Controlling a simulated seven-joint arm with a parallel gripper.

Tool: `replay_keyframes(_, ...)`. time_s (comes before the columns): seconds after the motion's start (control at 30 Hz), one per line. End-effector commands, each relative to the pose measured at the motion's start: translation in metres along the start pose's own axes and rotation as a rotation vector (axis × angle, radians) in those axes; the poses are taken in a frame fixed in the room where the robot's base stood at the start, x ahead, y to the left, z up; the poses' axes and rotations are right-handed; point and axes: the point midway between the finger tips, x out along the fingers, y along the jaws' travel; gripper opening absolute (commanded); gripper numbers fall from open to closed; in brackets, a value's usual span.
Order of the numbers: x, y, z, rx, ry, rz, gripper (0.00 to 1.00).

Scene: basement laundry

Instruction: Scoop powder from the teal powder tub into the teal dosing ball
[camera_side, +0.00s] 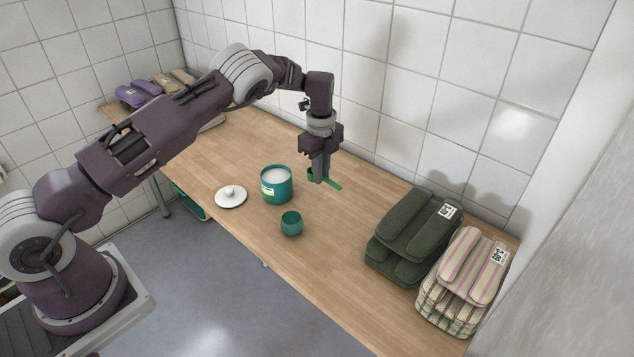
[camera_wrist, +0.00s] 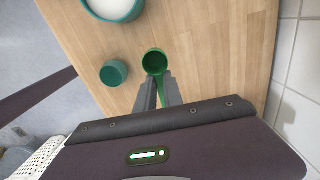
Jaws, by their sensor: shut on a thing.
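The teal powder tub (camera_side: 277,190) stands on the wooden table, open at the top, with white powder (camera_side: 275,174) inside. The tub also shows at the top edge of the wrist view (camera_wrist: 122,17). The teal dosing ball (camera_side: 291,228), a small open cup, stands on the table in front of the tub; it also shows in the wrist view (camera_wrist: 110,76). My gripper (camera_side: 322,180) is shut on the green scoop (camera_wrist: 155,62) and holds it above the table, right of the tub. The scoop's bowl looks empty in the wrist view. In the side view my fingers partly hide the scoop.
A white lid (camera_side: 231,196) with a knob lies left of the tub. Dark green folded textiles (camera_side: 412,232) and striped ones (camera_side: 463,281) are stacked at the right end of the table (camera_side: 330,270). Purple and beige bundles lie at the far left. The tiled wall runs close behind.

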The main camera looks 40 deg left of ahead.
Motion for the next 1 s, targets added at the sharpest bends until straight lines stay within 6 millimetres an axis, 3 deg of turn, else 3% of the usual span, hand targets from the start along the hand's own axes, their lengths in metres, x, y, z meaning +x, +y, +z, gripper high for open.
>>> replay_keyframes(0.23,0.002,0.012,0.057,-0.325,0.135,-0.047,0.00)
replay_keyframes(0.5,-0.015,0.025,0.113,-0.718,0.308,-0.131,0.00)
replay_keyframes(0.67,-0.014,0.028,0.122,-0.778,0.382,-0.159,0.00)
replay_keyframes(0.87,0.005,0.035,0.129,-0.768,0.607,-0.251,0.00)
replay_keyframes(1.0,0.021,0.033,0.126,-0.755,0.593,-0.249,0.00)
